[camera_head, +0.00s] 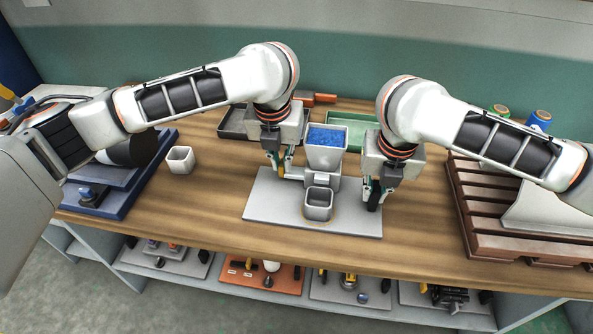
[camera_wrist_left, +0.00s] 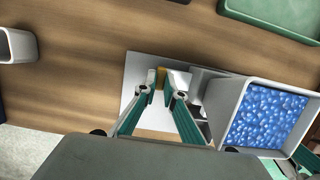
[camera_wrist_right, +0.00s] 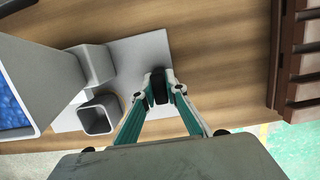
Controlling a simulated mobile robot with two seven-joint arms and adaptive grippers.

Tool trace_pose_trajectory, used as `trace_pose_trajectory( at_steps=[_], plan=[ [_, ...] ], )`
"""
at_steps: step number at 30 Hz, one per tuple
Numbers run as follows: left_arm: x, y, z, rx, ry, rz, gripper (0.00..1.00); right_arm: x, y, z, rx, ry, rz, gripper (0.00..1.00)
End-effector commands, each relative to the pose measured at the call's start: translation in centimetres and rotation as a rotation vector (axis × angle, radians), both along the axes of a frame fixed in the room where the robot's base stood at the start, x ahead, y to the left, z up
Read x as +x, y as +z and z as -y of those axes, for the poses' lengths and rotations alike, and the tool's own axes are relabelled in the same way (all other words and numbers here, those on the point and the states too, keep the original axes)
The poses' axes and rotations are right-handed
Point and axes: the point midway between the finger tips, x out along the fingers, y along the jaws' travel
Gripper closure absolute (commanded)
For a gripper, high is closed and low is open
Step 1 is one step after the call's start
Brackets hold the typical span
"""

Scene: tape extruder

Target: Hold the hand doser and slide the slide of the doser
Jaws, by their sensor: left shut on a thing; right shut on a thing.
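The hand doser (camera_head: 326,158) stands on a light grey plate (camera_head: 268,212), its square hopper filled with blue pellets. The hopper also shows in the left wrist view (camera_wrist_left: 238,104). A grey square cup (camera_head: 318,207) stands in front of the doser. My left gripper (camera_head: 281,170) is at the doser's left side, shut on a small yellow end piece (camera_wrist_left: 161,77), apparently of the slide; its fingers partly hide it. My right gripper (camera_head: 373,192) is at the right side, shut on a black upright handle (camera_wrist_right: 160,88). The handle's joint to the doser is unclear.
A white cup (camera_head: 180,160) stands left on the wooden table. A dark tray (camera_head: 234,122) and a green tray (camera_head: 350,119) lie behind the doser. A brown slatted rack (camera_head: 474,214) is at the right. The table between white cup and plate is clear.

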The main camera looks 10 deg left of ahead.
Motion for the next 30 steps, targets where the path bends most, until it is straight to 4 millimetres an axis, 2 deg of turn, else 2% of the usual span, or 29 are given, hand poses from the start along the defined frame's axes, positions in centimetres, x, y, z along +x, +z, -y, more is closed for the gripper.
trace_pose_trajectory(
  at_steps=[30],
  plan=[
    [0.2, 0.0, -3.1, 0.006, 0.006, 0.004, 1.00, 0.1, 0.0, 0.2, -0.005, -0.002, 0.002, 1.00]
  ],
)
